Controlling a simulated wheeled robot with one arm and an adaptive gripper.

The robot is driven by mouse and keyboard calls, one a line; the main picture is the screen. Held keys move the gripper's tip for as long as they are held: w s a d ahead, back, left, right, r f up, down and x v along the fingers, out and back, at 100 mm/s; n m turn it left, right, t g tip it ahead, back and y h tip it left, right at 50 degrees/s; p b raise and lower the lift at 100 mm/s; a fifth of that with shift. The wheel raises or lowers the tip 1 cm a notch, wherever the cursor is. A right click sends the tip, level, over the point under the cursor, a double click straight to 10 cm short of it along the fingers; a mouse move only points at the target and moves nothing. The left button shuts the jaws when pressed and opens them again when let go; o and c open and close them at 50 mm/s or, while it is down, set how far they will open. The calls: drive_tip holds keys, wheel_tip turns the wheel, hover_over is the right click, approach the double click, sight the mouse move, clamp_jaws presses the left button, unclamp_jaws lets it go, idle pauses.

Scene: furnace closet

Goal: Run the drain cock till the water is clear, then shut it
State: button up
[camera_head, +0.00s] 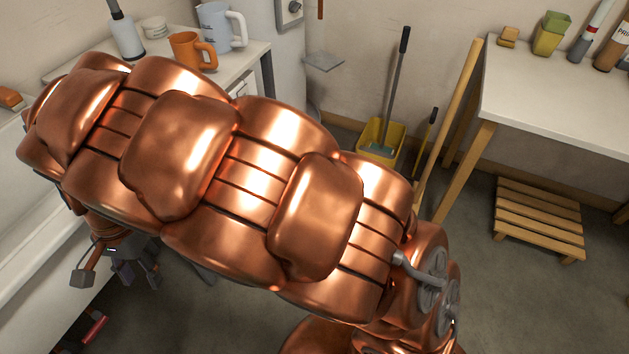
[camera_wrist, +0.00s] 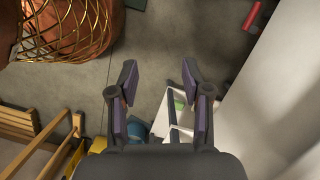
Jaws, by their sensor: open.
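My gripper (camera_head: 132,270) hangs at the lower left of the head view, beside a white cabinet or appliance side (camera_head: 60,235). It is partly hidden by my copper arm, which covers the middle of that view. In the wrist view my gripper (camera_wrist: 158,72) is open, with two dark fingers apart and nothing between their tips but grey floor. I cannot make out the drain cock or any running water in either view. A red, handle-like object (camera_head: 95,328) lies low at the left; a red piece also shows in the wrist view (camera_wrist: 253,15).
A counter with an orange mug (camera_head: 192,51) and a white pitcher (camera_head: 222,27) stands at the back left. A yellow bucket (camera_head: 381,139) stands by the back wall. A white-topped table (camera_head: 560,110) and a slatted wooden stand (camera_head: 538,217) are at right. Grey floor lies between.

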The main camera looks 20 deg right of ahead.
wheel_tip(320, 180, up, 6)
drive_tip(key=s+p, duration=0.1)
drive_tip(key=p, duration=0.1)
drive_tip(key=shift+s+d, duration=0.2)
drive_tip(key=shift+d, duration=0.15)
drive_tip(key=shift+f, duration=0.1)
idle(0.4)
drive_tip(key=d+r+n+p, duration=0.15)
drive_tip(key=d+r, duration=0.35)
drive_tip(key=d, duration=0.6)
drive_tip(key=d+r+m+p, duration=0.1)
drive_tip(key=d+r+p, duration=0.3)
drive_tip(key=d, duration=0.7)
drive_tip(key=s+d+r+n+p, duration=0.1)
drive_tip(key=s+d+r+n, duration=0.1)
drive_tip(key=s+d, duration=0.4)
drive_tip(key=s+d+r+n+h+p, duration=0.1)
drive_tip(key=s+d+r+n+p, duration=0.1)
drive_tip(key=s+d, duration=0.5)
drive_tip(key=d, duration=0.2)
drive_tip(key=shift+d+r+t+p, duration=0.25)
drive_tip(key=shift+d+t+p, duration=0.05)
drive_tip(key=shift+t, duration=0.1)
